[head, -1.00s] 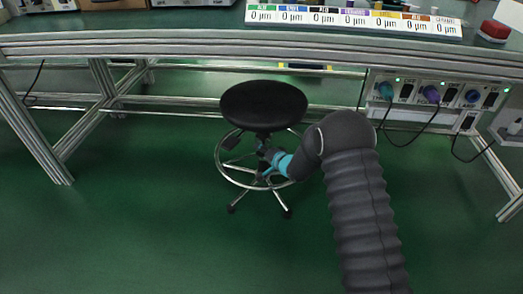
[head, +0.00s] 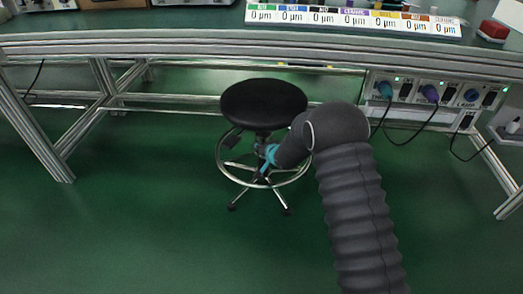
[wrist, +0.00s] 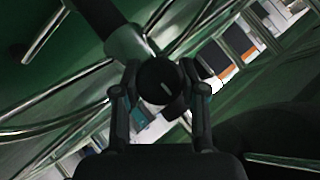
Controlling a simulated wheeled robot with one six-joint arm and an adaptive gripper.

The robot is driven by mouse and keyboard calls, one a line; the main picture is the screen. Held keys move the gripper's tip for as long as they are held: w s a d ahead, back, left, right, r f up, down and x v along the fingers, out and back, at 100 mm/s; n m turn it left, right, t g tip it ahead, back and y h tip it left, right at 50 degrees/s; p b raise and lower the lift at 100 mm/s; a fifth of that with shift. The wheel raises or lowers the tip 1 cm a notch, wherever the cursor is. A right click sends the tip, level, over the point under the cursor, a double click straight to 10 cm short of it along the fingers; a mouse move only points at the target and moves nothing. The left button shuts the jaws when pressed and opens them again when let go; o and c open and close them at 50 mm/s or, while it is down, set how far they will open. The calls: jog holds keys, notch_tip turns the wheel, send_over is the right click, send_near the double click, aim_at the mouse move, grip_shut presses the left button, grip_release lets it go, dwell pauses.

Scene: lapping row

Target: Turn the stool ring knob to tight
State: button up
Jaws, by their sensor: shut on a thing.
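In the head view my gripper (head: 266,160) reaches in under the seat at the stool's column, and my arm hides the ring's right side and the knob.
The metal-framed bench (head: 200,43) spans the back above the stool. A socket panel (head: 440,93) with plugs and hanging cables is at the right. A red box (head: 494,30) sits on the bench. The green floor is clear at the front and left.

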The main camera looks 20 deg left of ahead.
jog(key=o, duration=1.2)
jog(key=shift+c, duration=0.2)
jog(key=shift+r, duration=0.1)
jog(key=v, duration=1.2)
